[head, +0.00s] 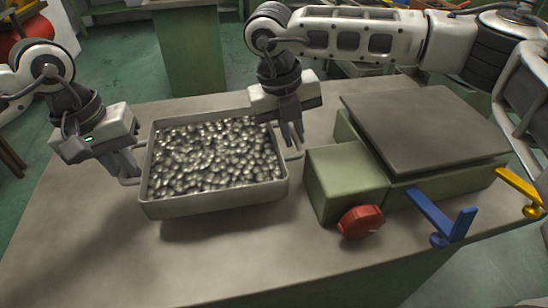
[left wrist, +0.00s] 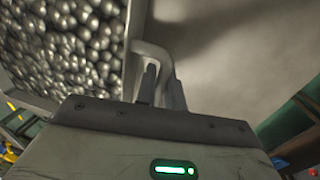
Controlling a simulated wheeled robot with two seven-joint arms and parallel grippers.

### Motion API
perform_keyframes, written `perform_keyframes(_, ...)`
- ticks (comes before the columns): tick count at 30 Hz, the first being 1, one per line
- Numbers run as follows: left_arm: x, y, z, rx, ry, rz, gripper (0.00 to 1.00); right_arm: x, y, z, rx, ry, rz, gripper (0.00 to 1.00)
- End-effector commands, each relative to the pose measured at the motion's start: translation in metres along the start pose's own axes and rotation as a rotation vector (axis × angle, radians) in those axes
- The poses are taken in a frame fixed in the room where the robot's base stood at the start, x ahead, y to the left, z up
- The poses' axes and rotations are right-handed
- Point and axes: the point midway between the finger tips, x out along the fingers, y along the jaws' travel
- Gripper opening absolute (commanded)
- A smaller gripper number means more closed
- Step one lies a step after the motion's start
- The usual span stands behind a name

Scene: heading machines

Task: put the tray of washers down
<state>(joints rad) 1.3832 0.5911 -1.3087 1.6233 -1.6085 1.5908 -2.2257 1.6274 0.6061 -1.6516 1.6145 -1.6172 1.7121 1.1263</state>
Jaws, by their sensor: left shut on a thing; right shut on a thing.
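The tray of washers (head: 214,207) is a grey metal tray full of small shiny metal pieces, at the middle left of the head view. A shadow shows on the bench under its front edge, and I cannot tell for sure whether it touches the bench. My left gripper (head: 128,172) is shut on the handle at the tray's left end. In the left wrist view, the fingers (left wrist: 160,88) close around the bent handle (left wrist: 153,52) beside the washers (left wrist: 65,45). My right gripper (head: 293,138) is shut on the handle at the tray's right end.
The grey workbench (head: 90,245) is clear in front and left of the tray. A green machine with a flat grey plate (head: 425,125), a red knob (head: 360,221) and a blue lever (head: 440,220) stands close to the right. A yellow lever (head: 520,190) is at the far right.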

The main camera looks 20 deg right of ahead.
Motion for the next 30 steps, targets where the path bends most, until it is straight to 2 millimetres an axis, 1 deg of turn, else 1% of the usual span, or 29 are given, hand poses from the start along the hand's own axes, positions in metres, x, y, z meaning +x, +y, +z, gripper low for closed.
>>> perform_keyframes(1,-0.003,0.001,-0.001,0.001,0.003,0.002,0.0,-0.003,0.0,0.0,0.001,-0.002,0.002,0.0)
perform_keyframes(5,-0.003,0.001,-0.001,0.001,0.003,0.003,0.0,-0.003,0.0,0.0,0.001,-0.002,0.002,0.0)
perform_keyframes(13,0.003,0.0,-0.001,0.001,0.003,0.002,0.0,0.003,0.001,0.0,0.001,-0.002,0.001,0.0)
perform_keyframes(20,0.015,-0.002,-0.001,0.001,0.003,0.002,0.0,0.015,0.004,0.0,0.0,-0.002,0.001,0.0)
perform_keyframes(30,0.038,-0.006,-0.001,0.001,0.003,0.002,0.0,0.038,0.009,0.0,0.0,-0.002,0.001,0.0)
